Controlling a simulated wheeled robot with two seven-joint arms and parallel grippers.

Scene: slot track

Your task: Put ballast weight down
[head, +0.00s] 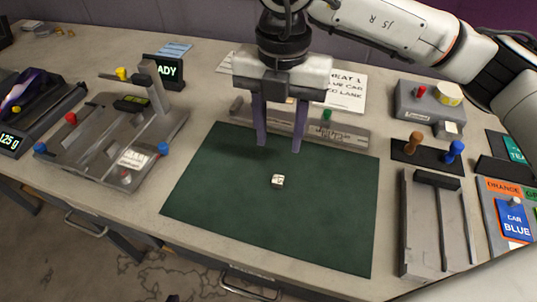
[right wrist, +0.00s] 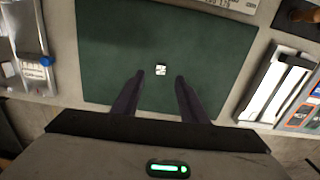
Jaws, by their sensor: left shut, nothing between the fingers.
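The ballast weight, a small silver block (head: 278,181) with a mark on its top, lies on the dark green mat (head: 220,190), near its middle. My right gripper (head: 280,148) hangs above the mat with its two purple-grey fingers apart and nothing between them. In the right wrist view the block (right wrist: 161,70) shows between the open fingertips (right wrist: 160,76), beyond them and apart from them. My left gripper is in neither view.
A grey fixture with coloured knobs (head: 110,135) stands left of the mat. A grey bar (head: 340,134) lies along the mat's back edge. Right of the mat are a slotted grey track (head: 421,232) and a black stand with brown and blue pegs (head: 426,158). The mat around the block is clear.

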